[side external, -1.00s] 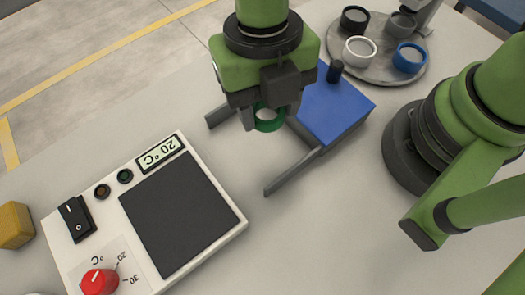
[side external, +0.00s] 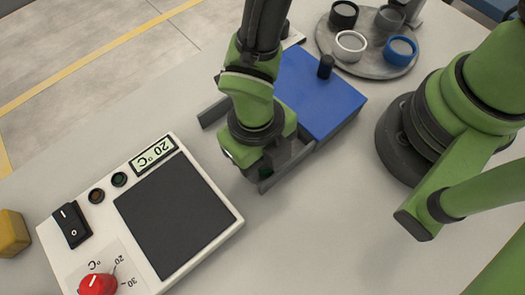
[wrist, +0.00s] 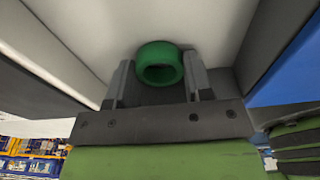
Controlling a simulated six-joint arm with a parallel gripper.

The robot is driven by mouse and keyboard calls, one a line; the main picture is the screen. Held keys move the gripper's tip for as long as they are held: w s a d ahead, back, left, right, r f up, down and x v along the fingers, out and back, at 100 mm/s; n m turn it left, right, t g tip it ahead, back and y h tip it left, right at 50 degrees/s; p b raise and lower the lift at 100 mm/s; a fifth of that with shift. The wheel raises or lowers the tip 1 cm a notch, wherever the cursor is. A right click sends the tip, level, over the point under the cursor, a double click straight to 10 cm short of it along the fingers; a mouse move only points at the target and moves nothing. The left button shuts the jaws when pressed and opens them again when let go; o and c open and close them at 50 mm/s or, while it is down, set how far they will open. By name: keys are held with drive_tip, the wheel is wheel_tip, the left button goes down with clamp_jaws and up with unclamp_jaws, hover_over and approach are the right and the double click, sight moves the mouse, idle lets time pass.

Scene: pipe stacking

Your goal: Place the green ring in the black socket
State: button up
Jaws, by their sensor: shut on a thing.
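The green ring (wrist: 158,50) shows in the wrist view between the two fingers of my gripper (wrist: 160,76), which is shut on it. Its opening faces the wrist camera. The ring is hidden by the gripper there. A black cup-like piece (side external: 343,15) stands on the round grey tray at the back; I cannot tell if it is the black socket.
A black knob (side external: 325,66) stands on the blue box. The white hot plate (side external: 225,228) with its dark top is at front left. The round tray (side external: 368,68) holds several coloured cups. Bare table lies at front right.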

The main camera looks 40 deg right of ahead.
drive_tip(key=shift+f, duration=0.15)
drive_tip(key=o, duration=0.9)
drive_tip(key=r, duration=0.4)
drive_tip(key=w+r, duration=0.1)
drive_tip(key=r, duration=0.7)
drive_tip(key=shift+w+r, duration=0.15)
drive_tip(key=shift+w, duration=0.1)
